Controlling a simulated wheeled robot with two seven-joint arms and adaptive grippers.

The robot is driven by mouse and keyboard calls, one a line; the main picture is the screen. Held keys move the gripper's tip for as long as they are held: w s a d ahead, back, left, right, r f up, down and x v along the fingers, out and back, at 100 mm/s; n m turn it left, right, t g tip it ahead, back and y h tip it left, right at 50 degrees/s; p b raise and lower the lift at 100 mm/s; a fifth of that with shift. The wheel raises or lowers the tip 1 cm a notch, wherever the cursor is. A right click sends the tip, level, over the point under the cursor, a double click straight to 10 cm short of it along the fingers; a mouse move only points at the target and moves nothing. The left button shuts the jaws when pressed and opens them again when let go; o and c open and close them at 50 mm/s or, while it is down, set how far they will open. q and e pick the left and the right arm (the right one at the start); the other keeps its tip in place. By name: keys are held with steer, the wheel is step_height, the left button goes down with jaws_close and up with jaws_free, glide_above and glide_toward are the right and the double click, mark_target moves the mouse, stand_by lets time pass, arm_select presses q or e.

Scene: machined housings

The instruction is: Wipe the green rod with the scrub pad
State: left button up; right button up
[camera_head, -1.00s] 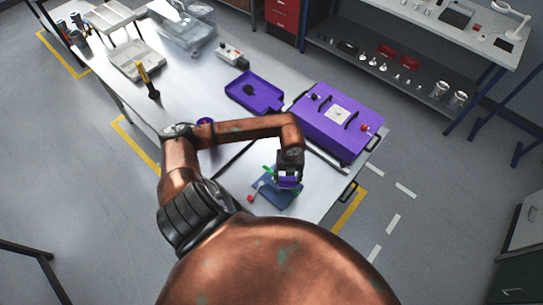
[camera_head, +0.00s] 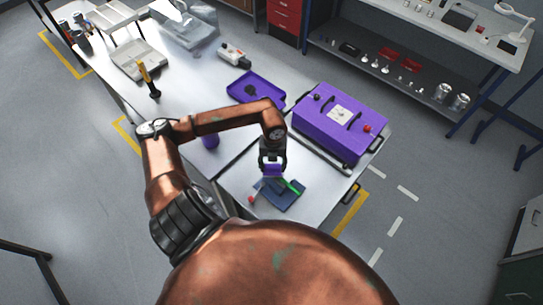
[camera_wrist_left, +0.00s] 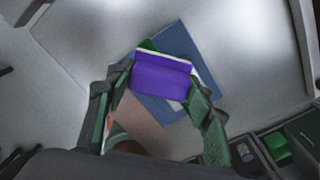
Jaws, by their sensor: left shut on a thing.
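My left gripper (camera_head: 272,163) is shut on the purple scrub pad (camera_head: 271,170), which it holds over the back left of a blue mat (camera_head: 283,202). The green rod (camera_head: 294,187) lies on the mat, partly hidden behind the pad. In the left wrist view, the pad (camera_wrist_left: 162,74) sits between the fingertips, with a bit of the rod (camera_wrist_left: 148,45) showing past its far edge. I cannot tell whether pad and rod touch. My right gripper is not in view.
A large purple case (camera_head: 340,120) stands behind and right of the mat. A purple tray (camera_head: 256,88) lies farther back. A red knob (camera_head: 251,200) is at the mat's left edge.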

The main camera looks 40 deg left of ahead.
arm_select(q)
steer(key=shift+w+r+p, duration=0.1)
steer(key=shift+r+p, duration=1.55)
steer(key=shift+r, duration=2.2)
steer(key=shift+d, duration=0.1)
